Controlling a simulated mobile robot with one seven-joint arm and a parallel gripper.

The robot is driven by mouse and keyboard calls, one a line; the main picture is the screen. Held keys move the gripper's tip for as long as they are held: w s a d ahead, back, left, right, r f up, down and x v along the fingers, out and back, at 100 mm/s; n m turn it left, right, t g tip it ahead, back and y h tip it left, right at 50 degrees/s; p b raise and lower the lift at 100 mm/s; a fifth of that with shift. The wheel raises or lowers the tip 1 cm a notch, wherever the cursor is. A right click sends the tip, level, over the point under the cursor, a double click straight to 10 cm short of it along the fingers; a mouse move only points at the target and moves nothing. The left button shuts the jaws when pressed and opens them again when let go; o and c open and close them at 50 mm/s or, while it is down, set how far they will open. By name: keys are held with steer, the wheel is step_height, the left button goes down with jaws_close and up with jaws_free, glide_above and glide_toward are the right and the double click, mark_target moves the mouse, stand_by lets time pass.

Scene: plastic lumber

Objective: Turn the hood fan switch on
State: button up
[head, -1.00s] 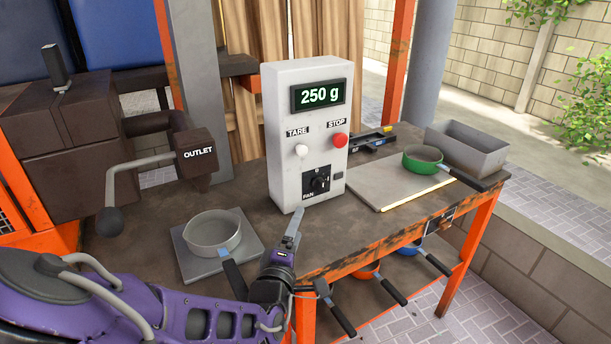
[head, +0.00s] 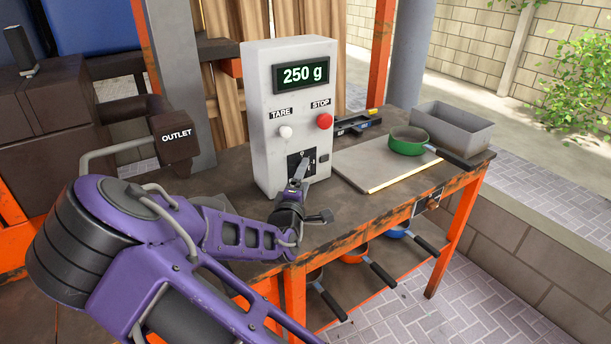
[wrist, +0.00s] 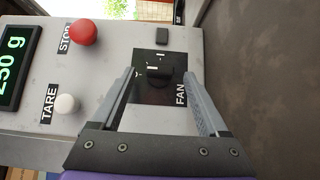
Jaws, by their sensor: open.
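The fan switch (wrist: 158,76) is a black knob on a black square plate labelled FAN, low on the front of the white control box (head: 262,110). The wrist view shows the knob between my two grey fingers. My gripper (wrist: 160,74) is open, with a finger on either side of the knob and gaps visible. In the head view my gripper (head: 303,168) is in front of the switch plate (head: 292,160) and covers most of it. I cannot tell how deep the fingertips reach or whether they touch the plate.
Above the switch on the box are a white TARE button (head: 285,132), a red STOP button (head: 324,121) and a display (head: 301,75) reading 250 g. A green pan (head: 408,141) and grey bin (head: 452,128) stand right on the table. The OUTLET block (head: 175,137) is left.

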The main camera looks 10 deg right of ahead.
steer(key=shift+x, duration=1.2)
jaws_close()
